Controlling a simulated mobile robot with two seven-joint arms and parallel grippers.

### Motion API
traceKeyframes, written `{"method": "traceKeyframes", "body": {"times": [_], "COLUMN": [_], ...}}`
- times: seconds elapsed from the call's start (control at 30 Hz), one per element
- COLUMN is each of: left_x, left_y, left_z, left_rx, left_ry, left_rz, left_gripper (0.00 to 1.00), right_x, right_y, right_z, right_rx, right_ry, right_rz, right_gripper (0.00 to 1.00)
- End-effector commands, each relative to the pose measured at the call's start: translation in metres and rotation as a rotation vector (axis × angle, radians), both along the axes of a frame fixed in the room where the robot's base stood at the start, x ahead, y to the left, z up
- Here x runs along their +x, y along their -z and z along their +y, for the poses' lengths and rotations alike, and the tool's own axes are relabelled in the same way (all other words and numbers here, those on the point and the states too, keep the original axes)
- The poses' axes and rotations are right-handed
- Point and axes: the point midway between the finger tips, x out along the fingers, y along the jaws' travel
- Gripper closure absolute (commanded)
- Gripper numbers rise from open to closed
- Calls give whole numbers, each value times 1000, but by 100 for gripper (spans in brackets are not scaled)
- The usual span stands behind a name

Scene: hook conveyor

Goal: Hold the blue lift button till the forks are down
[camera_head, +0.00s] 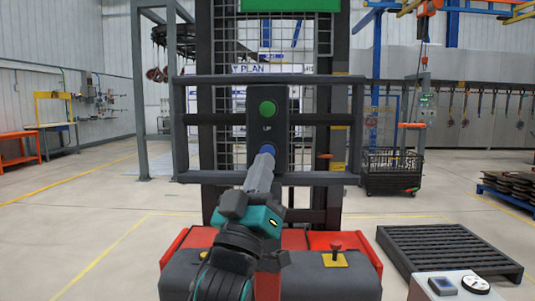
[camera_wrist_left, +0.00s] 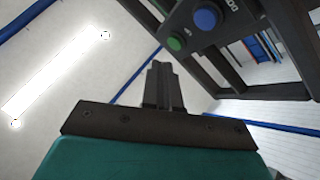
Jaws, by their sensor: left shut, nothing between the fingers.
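The blue button (camera_head: 267,149) sits low on a dark control panel (camera_head: 282,133), under a green button (camera_head: 267,108) marked "UP". My left gripper (camera_head: 265,159) is shut and empty, pointing at the panel, its tip overlapping the blue button's lower edge in the head view. In the left wrist view, the shut fingers (camera_wrist_left: 159,70) show a gap between their tips and both the blue button (camera_wrist_left: 206,18) and the green button (camera_wrist_left: 175,42), so they look apart from the panel. I cannot make out the forks. My right gripper is not in view.
The panel is fixed to a dark rail frame (camera_head: 220,178) on a mast with wire mesh. A red and grey truck body (camera_head: 325,275) with a red knob stands below. A dark slatted pallet (camera_head: 445,250) lies to the right, with a black mesh cart (camera_head: 391,172) behind.

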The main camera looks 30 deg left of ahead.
Motion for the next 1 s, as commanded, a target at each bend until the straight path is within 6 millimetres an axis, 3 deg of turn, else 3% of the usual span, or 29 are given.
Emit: {"method": "traceKeyframes", "body": {"times": [0.4,1.0], "left_x": [47,55], "left_y": [0,0], "left_z": [29,34], "left_rx": [-1,-1], "left_ry": [0,0], "left_rz": [1,1], "left_gripper": [100,100], "right_x": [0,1], "right_y": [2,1], "right_z": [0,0], "right_rx": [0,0], "right_ry": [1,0], "right_rz": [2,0], "right_gripper": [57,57]}}
